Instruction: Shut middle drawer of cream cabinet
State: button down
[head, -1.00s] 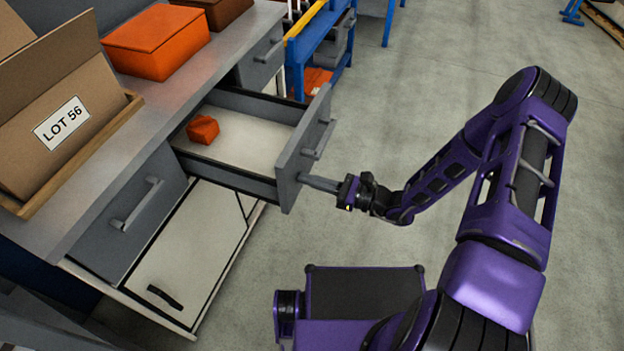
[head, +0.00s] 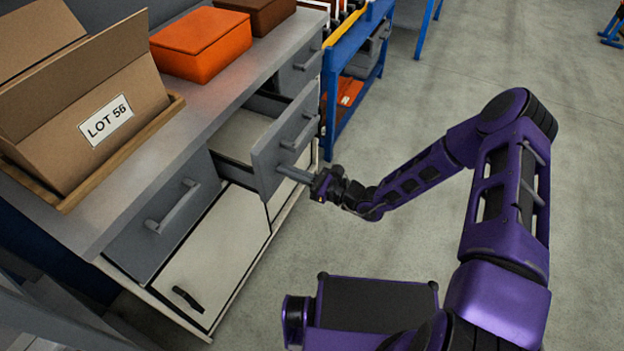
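The cabinet (head: 208,260) has cream lower doors, grey drawer fronts and a grey top. Its middle drawer (head: 285,142) stands partly open, with its grey front and bar handle facing right. Part of its pale inside floor (head: 240,134) shows; the rest is hidden under the worktop. My gripper (head: 289,173) is at the lower part of the drawer front, its fingers together as one narrow bar. The fingertips appear to touch the front below the handle and hold nothing.
The left drawer (head: 165,220) and the far drawer (head: 298,68) are shut. A cardboard box marked LOT 56 (head: 95,110) and an orange box (head: 200,44) stand on the worktop. A blue rack (head: 335,95) stands beyond the cabinet.

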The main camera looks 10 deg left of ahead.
jog(key=b+x, duration=0.1)
jog(key=x, duration=1.2)
jog(key=shift+a+f, duration=0.1)
jog(key=shift+a, duration=0.1)
jog(key=shift+w+a, duration=0.1)
jog(key=shift+a, duration=0.15)
jog(key=shift+w, duration=0.1)
jog(key=shift+a+r, duration=0.15)
jog(key=shift+r, duration=0.15)
